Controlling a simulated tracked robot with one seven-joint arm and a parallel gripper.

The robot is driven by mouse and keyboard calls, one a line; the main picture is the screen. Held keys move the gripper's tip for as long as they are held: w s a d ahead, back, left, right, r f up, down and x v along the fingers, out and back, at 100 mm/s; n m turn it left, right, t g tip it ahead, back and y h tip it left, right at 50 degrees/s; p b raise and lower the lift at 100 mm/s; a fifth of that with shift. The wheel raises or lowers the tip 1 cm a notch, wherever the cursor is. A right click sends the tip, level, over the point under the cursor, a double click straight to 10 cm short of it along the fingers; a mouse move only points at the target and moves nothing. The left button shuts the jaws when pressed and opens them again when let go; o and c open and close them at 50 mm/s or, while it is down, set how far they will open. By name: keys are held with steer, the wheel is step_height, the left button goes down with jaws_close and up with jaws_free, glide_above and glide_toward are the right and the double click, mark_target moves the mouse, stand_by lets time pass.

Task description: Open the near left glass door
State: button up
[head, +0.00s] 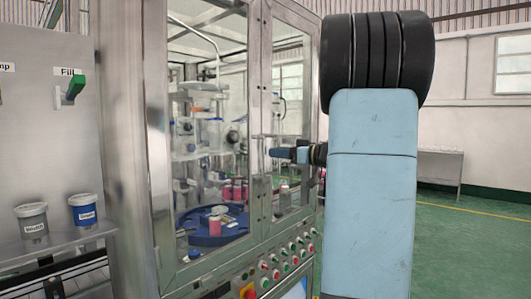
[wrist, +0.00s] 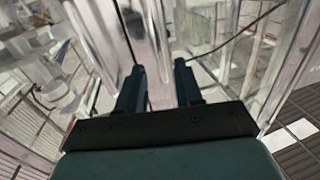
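The near left glass door (head: 208,130) is a large clear panel in a metal frame on the front of the machine; it looks closed. A second, narrower glass door (head: 290,110) stands to its right. My gripper (head: 271,152) is at the metal uprights between the two panels, about halfway up. In the wrist view my gripper (wrist: 158,72) has its two dark fingers apart, with shiny vertical metal (wrist: 150,35) beyond and between the tips. I cannot tell whether the fingers touch it. The door handle is not clearly visible.
Behind the glass is a blue turntable (head: 205,238) with red-and-white cans. A control panel with several buttons (head: 275,274) lies below the doors. At left are a green lever (head: 76,88) and two tubs on a shelf (head: 60,244). Green floor (head: 480,240) is open at right.

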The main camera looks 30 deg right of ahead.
steer(key=shift+x, duration=3.05)
steer(key=shift+c, duration=0.3)
steer(key=c, duration=0.6)
steer(key=shift+d, duration=0.1)
